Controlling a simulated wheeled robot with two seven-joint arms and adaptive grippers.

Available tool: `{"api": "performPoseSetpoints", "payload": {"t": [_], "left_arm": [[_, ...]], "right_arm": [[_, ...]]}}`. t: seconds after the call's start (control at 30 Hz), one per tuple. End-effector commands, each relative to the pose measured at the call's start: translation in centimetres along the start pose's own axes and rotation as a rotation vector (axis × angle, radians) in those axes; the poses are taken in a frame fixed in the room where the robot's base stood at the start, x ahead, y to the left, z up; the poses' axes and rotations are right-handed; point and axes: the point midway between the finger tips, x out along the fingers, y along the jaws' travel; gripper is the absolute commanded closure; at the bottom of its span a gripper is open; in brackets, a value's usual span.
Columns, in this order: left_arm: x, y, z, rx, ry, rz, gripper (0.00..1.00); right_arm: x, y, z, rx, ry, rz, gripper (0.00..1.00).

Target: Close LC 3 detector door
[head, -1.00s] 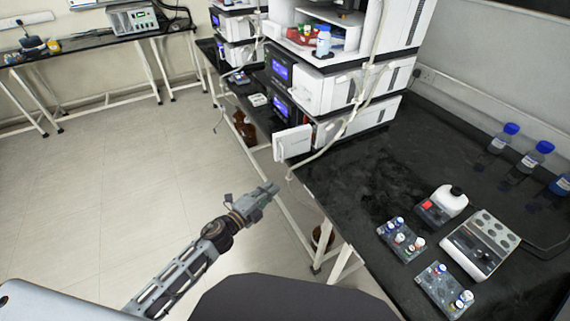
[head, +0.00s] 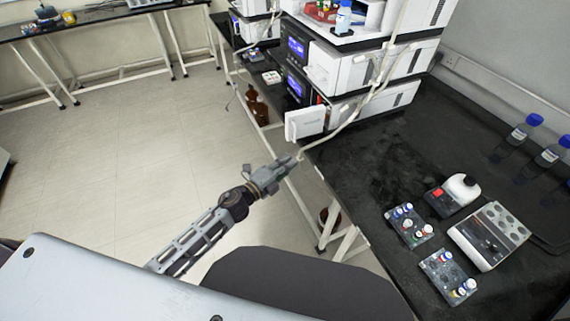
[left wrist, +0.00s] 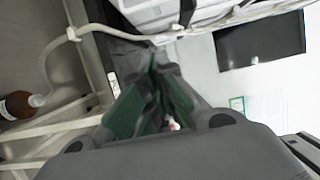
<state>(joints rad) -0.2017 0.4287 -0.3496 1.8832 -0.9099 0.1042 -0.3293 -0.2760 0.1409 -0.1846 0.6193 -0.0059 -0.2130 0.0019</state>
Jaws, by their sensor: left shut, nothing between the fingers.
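The white detector door (head: 305,123) stands open at the front of the lowest module (head: 375,108) of the nearest instrument stack, sticking out over the bench edge. My left gripper (head: 297,160) is shut and empty, just below and in front of the door in the head view, and apart from it as far as I can tell. In the left wrist view its green-padded fingers (left wrist: 152,95) are together, with white casing beyond them. My right gripper is not in view.
A pale tube (head: 362,108) hangs down the stack front beside the door. A brown bottle (left wrist: 18,105) shows in the left wrist view. The floor at left is clear.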

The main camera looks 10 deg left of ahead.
Motion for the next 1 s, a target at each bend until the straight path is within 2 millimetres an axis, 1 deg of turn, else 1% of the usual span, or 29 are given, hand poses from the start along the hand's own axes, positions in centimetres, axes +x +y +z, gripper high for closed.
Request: {"api": "performPoseSetpoints", "payload": {"t": [0.47,0.97,1.0], "left_arm": [[3.9,-0.1,0.0,-0.001,0.0,-0.001,1.0],[8.1,-0.1,0.0,0.0,0.0,0.0,1.0],[8.3,0.0,0.5,0.001,-0.001,0.001,1.0]], "right_arm": [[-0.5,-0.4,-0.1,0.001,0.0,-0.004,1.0],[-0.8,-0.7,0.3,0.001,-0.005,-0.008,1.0],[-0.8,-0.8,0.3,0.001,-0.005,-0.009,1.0]]}}
